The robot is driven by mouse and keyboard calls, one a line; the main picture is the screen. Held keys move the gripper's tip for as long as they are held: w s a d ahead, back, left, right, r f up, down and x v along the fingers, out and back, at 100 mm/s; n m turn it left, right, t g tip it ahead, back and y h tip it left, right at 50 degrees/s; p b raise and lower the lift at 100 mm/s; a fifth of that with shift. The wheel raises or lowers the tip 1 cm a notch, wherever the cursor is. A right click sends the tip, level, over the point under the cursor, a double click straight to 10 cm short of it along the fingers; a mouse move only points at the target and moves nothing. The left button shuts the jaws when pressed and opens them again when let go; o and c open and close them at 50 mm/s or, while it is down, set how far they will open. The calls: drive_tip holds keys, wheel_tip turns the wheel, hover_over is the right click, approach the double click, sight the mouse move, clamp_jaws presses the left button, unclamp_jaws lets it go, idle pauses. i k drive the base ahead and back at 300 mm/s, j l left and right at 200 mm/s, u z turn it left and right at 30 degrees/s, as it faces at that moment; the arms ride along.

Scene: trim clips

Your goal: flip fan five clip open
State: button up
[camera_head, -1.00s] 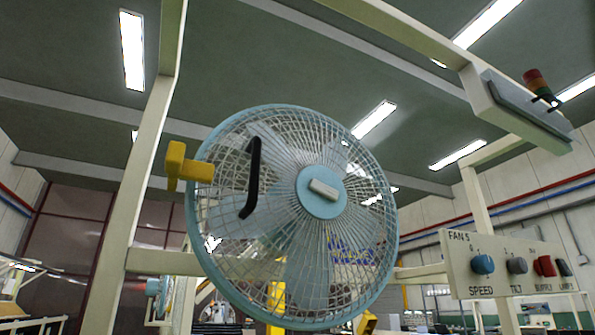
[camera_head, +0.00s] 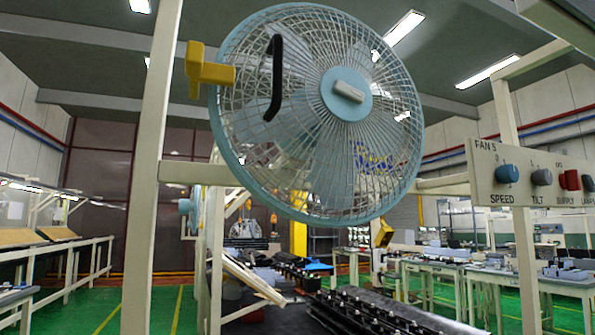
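The fan (camera_head: 318,112) has a light blue rim and wire guard, with a pale hub plate at its centre, and fills the upper middle of the view. A yellow clip (camera_head: 207,70) sits at the left edge of its rim. A second yellow clip (camera_head: 381,234) shows at the lower right of the rim. A black curved handle (camera_head: 276,78) stands on the guard's left front. The control panel (camera_head: 530,170) at the right reads FAN 5. I cannot tell whether either clip is open. My gripper is not in view.
A cream post (camera_head: 152,180) stands left of the fan, and another post (camera_head: 516,200) stands by the panel. Black rails (camera_head: 375,312) lie below the fan. Workbenches (camera_head: 470,285) stand at the right and left, with green floor between.

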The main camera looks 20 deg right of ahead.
sight(198, 72)
drive_tip(key=u, duration=0.45)
drive_tip(key=k+j, duration=0.8)
drive_tip(key=j, duration=0.1)
